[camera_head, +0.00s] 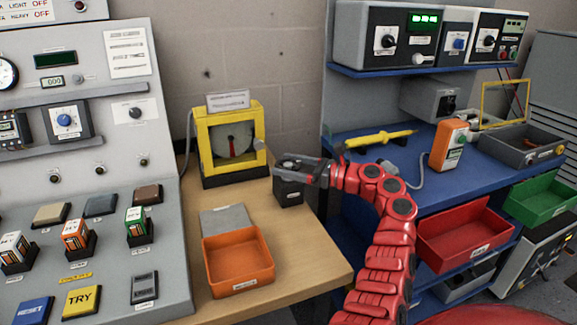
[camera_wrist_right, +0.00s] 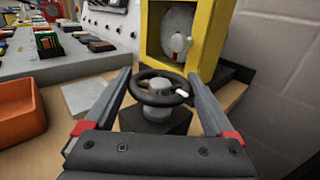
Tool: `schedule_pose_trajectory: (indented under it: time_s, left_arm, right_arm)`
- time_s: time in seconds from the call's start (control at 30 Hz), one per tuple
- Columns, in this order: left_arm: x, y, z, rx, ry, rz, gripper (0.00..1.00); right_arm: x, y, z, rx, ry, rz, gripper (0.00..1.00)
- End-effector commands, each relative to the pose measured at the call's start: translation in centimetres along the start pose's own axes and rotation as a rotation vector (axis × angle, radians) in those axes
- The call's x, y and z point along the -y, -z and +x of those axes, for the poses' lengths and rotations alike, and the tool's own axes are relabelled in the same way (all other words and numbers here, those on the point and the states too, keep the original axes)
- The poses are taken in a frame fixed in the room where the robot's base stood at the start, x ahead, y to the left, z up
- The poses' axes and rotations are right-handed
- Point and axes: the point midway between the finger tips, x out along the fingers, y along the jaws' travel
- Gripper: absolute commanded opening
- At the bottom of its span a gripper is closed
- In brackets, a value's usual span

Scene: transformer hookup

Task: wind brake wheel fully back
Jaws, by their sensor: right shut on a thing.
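The brake wheel (camera_wrist_right: 160,88) is a small black hand wheel with a pale knob on its rim. It sits on a grey hub above a dark block (camera_head: 288,192) on the wooden bench. My right gripper (camera_head: 289,170) reaches in from the right at wheel height. In the wrist view, its two fingers (camera_wrist_right: 160,76) lie on either side of the wheel, shut on its rim. In the head view the fingers partly cover the wheel. Behind it stands a yellow-framed box (camera_head: 203,150) with a round grey disc and a red pointer. My left gripper is not in view.
An orange tray (camera_head: 238,262) and a grey plate (camera_head: 226,219) lie on the bench in front of the block. A sloped control panel (camera_head: 100,262) stands on the left. On the right, a blue shelf (camera_head: 390,150) holds a yellow probe and an orange device (camera_head: 448,145).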

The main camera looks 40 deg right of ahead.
Motion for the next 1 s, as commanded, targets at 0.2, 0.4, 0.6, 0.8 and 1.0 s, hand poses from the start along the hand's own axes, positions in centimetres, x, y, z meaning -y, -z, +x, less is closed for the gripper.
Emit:
schedule_pose_trajectory:
  time_s: [0.2, 0.4, 0.6, 0.8, 1.0]
  left_arm:
    - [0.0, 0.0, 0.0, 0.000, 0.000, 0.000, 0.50]
    - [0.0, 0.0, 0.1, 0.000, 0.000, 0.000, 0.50]
    - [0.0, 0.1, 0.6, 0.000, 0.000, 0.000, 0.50]
    - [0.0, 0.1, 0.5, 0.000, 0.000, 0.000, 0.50]
    - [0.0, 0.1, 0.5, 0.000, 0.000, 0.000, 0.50]
  right_arm:
    - [0.0, -0.1, 0.1, 0.001, 0.000, -0.001, 1.00]
    - [0.0, -0.5, 0.0, 0.002, 0.000, -0.002, 1.00]
    - [0.0, -3.6, 0.1, 0.004, -0.001, -0.006, 1.00]
    - [-1.9, -3.5, -0.9, -0.006, 0.001, -0.005, 1.00]
    - [-4.6, -3.6, -2.1, -0.008, -0.001, -0.003, 1.00]
